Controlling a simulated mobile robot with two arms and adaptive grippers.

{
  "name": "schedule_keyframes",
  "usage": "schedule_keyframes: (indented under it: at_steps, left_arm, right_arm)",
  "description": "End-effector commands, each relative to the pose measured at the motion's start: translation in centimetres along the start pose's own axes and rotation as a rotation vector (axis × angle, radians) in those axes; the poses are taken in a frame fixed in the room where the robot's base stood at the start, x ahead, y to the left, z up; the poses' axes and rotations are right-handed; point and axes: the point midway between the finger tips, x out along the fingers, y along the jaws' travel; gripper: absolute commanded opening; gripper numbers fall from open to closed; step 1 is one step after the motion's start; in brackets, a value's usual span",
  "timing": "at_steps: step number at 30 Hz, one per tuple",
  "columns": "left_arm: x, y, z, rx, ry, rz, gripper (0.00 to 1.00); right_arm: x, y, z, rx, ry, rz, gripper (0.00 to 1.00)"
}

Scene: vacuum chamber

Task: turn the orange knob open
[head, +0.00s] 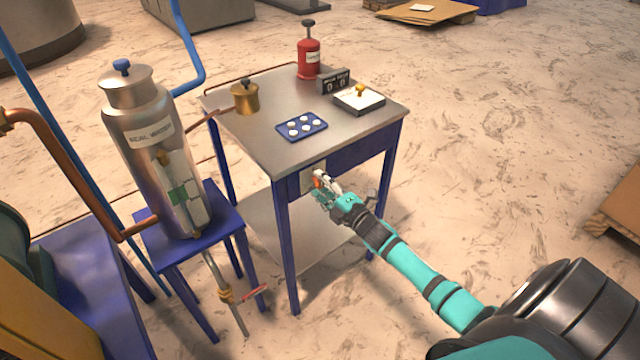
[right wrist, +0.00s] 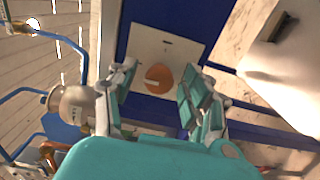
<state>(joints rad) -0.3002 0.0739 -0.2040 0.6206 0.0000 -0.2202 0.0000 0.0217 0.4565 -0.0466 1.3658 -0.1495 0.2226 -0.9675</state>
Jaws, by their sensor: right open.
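The orange knob (right wrist: 159,78) sits on a pale square plate (right wrist: 172,48) in the right wrist view. In the head view the knob (head: 317,182) shows as a small orange spot on the front of the blue-framed table, partly hidden by my gripper. My right gripper (head: 325,190) is at the plate. In the right wrist view its two open fingers (right wrist: 157,92) stand left and right of the knob, and I cannot tell whether they touch it. My left gripper is not in view.
The metal-topped table (head: 250,130) carries a red canister (head: 309,58), a blue tray of white pieces (head: 301,126), a box with a yellow knob (head: 359,98) and a brass pot (head: 245,97). A steel vessel (head: 150,130) stands left on a blue stool.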

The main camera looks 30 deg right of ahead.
Motion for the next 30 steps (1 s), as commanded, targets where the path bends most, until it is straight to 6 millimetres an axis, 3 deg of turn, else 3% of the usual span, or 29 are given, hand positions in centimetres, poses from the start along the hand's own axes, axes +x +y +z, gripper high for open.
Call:
schedule_keyframes:
  at_steps: [12, 24, 30]
  left_arm:
    - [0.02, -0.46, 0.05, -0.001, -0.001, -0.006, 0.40]
    - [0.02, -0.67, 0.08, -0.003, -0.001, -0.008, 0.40]
    - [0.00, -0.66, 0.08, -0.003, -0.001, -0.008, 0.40]
  right_arm:
    - [0.91, -0.01, -0.04, 0.000, 0.000, 0.000, 0.50]
    - [0.89, -0.03, -0.04, 0.000, 0.000, -0.001, 0.00]
    - [0.87, -0.05, -0.04, 0.005, 0.000, -0.001, 0.00]
